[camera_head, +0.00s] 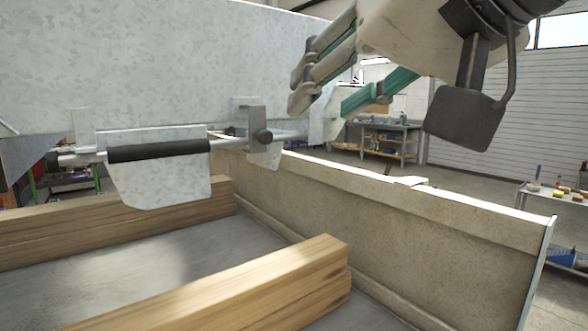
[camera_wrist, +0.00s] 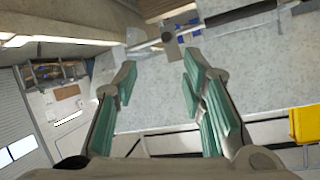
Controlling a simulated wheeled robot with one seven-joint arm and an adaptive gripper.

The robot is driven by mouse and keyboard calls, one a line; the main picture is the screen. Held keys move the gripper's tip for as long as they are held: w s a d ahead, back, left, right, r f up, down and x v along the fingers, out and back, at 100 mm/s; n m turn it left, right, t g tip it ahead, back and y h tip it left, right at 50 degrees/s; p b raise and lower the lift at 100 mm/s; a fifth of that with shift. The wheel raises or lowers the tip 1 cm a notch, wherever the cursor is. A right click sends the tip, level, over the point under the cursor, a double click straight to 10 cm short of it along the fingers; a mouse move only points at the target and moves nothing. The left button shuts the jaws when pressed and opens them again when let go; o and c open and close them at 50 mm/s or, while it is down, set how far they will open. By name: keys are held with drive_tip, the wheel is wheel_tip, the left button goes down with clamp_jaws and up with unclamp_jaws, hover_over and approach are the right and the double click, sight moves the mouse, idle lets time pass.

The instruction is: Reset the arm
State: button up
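My gripper (camera_head: 314,101) is at the upper middle of the head view, with grey and green fingers pointing left toward the metal panel. In the wrist view its two fingers (camera_wrist: 160,82) stand apart with nothing held between them; the grey panel shows through the gap. A metal rod with a black sleeve (camera_head: 158,151) runs along the panel, below and left of my gripper. A bracket (camera_head: 257,131) clasps the rod. The fingers overlap a metal plate near the rod's right end in the head view; I cannot tell whether they touch it.
The speckled grey panel (camera_head: 130,65) rises behind the rod. Wooden beams (camera_head: 285,283) lie across the trailer floor (camera_head: 150,240). A beige side wall (camera_head: 400,225) borders it on the right. Workbenches (camera_head: 384,137) stand well beyond. Open space lies above the side wall.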

drive_tip(key=s+d+f+g+h, duration=0.1)
drive_tip(key=d+f+g, duration=0.15)
drive_tip(key=f, duration=0.35)
drive_tip(key=s+d+f+m+g+h, duration=0.1)
drive_tip(key=d+f+h, duration=0.1)
drive_tip(key=d+f, duration=0.3)
drive_tip(key=s+d+f+g+h, duration=0.1)
drive_tip(key=s+d+f, duration=0.1)
drive_tip(key=f, duration=0.6)
drive_tip(key=s+d+f+m+g+h, duration=0.1)
drive_tip(key=s+d+f+g, duration=0.2)
drive_tip(key=s+f, duration=0.25)
drive_tip(key=s+d+f+g+h, duration=0.1)
drive_tip(key=s+d+f+g, duration=0.2)
drive_tip(key=s+f, duration=0.3)
wheel_tip(320, 180, up, 16)
drive_tip(key=t+p, duration=0.3)
drive_tip(key=p, duration=1.2)
drive_tip(key=shift+w, duration=0.3)
drive_tip(key=shift+a, duration=0.1)
